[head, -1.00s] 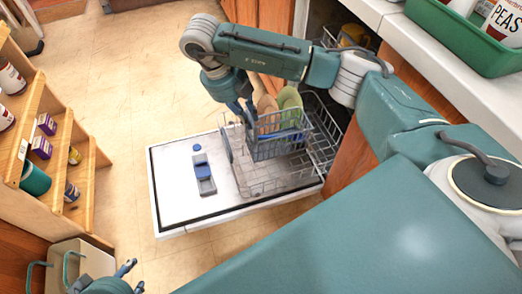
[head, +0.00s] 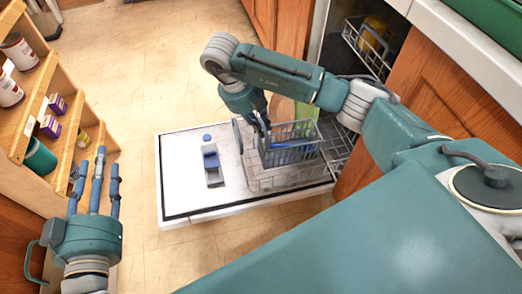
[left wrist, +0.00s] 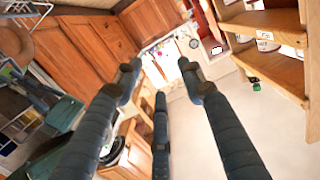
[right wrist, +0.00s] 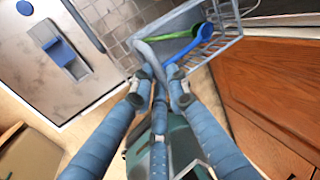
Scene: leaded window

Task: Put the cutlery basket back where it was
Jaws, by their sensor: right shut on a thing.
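The grey cutlery basket (head: 291,146) is at the lower rack (head: 262,182) of the open dishwasher; I cannot tell whether it rests on the wires or hangs just above. In the right wrist view the basket (right wrist: 222,35) holds a green utensil (right wrist: 190,34) and a blue utensil (right wrist: 200,43). My right gripper (head: 262,125) is shut on the basket's left side; its fingertips (right wrist: 159,80) meet at the grey edge. My left gripper (head: 95,170) is open and empty, far left of the dishwasher; its spread fingers (left wrist: 160,80) hold nothing.
The dishwasher door (head: 185,190) lies open and flat, with a detergent dispenser (head: 211,163). A green plate (head: 306,111) stands behind the basket. An upper rack (head: 365,50) shows inside. A wooden shelf (head: 62,115) with cans is at left. Floor between is clear.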

